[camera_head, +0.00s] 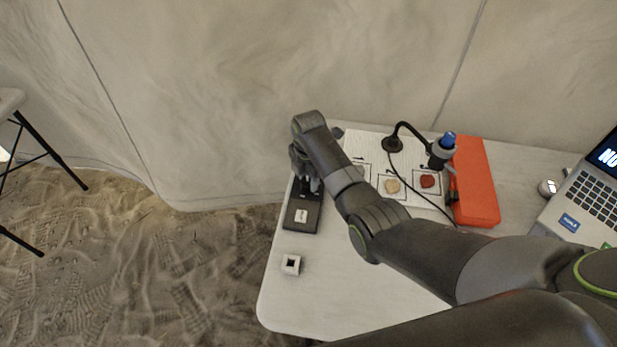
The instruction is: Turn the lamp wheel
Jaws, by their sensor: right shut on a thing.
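A flat black box (301,214) with a small white label lies at the table's left edge. My right gripper (309,187) points down at the far part of this box and is shut on a dark part there. The gripper and arm hide most of that part, so I cannot tell its shape. No wheel shows clearly. My left gripper is not in view.
A printed sheet (366,147) holds a beige piece (392,186) and a red piece (428,181). An orange case (474,180) lies beside the lamp, and a laptop (590,195) stands at right.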

